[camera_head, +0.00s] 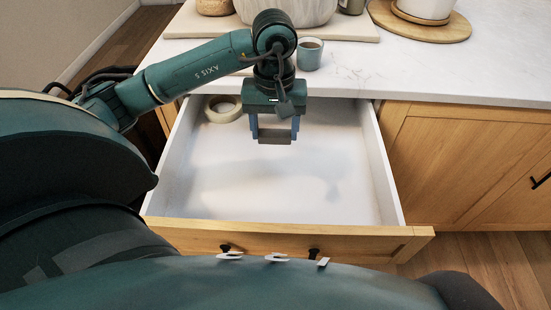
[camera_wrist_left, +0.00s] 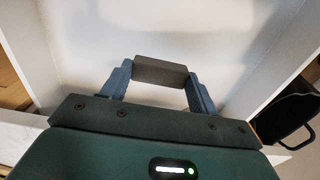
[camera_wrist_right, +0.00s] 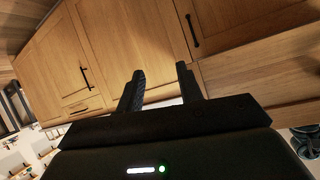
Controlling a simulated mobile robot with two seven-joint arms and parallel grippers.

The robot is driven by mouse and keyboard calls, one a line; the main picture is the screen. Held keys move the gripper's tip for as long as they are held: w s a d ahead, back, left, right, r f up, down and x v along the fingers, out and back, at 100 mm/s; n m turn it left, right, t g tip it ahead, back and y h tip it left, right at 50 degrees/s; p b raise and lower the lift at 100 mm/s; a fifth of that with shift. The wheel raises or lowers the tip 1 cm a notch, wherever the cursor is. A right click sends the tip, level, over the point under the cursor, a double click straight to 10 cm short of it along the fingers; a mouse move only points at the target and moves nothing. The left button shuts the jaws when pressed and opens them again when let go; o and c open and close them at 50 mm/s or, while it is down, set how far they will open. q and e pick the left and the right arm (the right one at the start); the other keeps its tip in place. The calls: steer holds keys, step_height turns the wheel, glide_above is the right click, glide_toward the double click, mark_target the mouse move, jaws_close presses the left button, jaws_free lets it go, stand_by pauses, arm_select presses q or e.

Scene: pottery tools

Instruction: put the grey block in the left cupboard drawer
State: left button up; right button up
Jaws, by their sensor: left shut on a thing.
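The left cupboard drawer (camera_head: 300,205) is pulled open below the worktop, with a white inside and a wooden front. My left gripper (camera_head: 275,135) is over the back half of the open drawer, pointing down. It is shut on the grey block (camera_head: 275,140), which sits between the fingertips. The block (camera_wrist_left: 160,70) also shows between the fingers in the left wrist view, with the white drawer floor beyond it. I cannot tell the exact height of the block above the floor. My right gripper (camera_wrist_right: 162,85) shows only in the right wrist view, open and empty, facing wooden cupboard fronts.
A roll of tape (camera_head: 223,109) lies in the drawer's back left corner. A blue-grey cup (camera_head: 309,54) stands on the white worktop (camera_head: 420,70) above the drawer. A round wooden board (camera_head: 450,28) with a pot is at the right. The drawer's middle and front are clear.

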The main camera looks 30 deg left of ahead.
arm_select(q)
step_height(320, 180, down, 10)
steer(key=shift+r, duration=0.1)
steer(key=o, duration=0.9)
steer(key=shift+o, duration=0.2)
step_height(320, 180, up, 12)
steer(key=shift+r, duration=0.1)
stand_by(0.3)
steer(key=shift+d, duration=0.1)
stand_by(0.4)
